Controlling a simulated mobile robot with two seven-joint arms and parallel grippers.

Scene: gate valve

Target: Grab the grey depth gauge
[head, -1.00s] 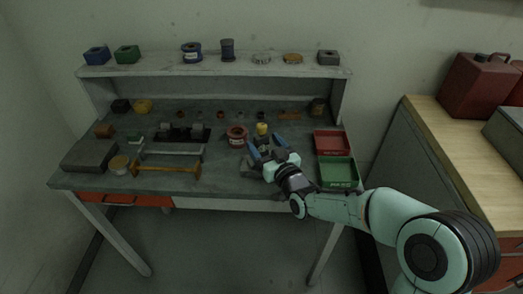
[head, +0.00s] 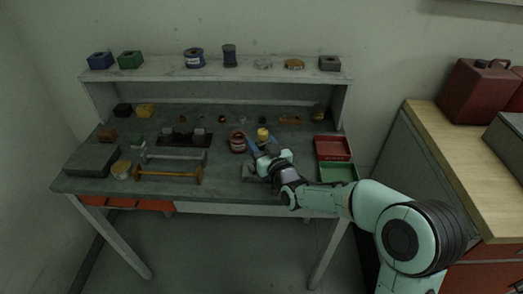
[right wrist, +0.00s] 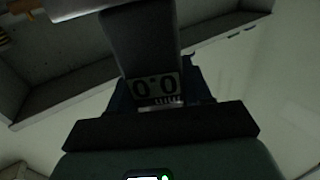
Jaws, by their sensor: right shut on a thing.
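The grey depth gauge (right wrist: 142,40) shows in the right wrist view as a dark grey body with a small "0.0" display at its lower end. My right gripper (right wrist: 160,95) has its blue fingers on both sides of it and is shut on it. In the head view my right gripper (head: 263,147) is low over the front right part of the workbench (head: 222,188). The gripper and wrist hide much of the gauge there. My left gripper is not in view.
A red tray (head: 333,147) and a green tray (head: 338,172) lie right of my gripper. A red spool (head: 237,142) and a yellow-topped item (head: 263,133) stand close by. A raised shelf (head: 215,73) runs along the back.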

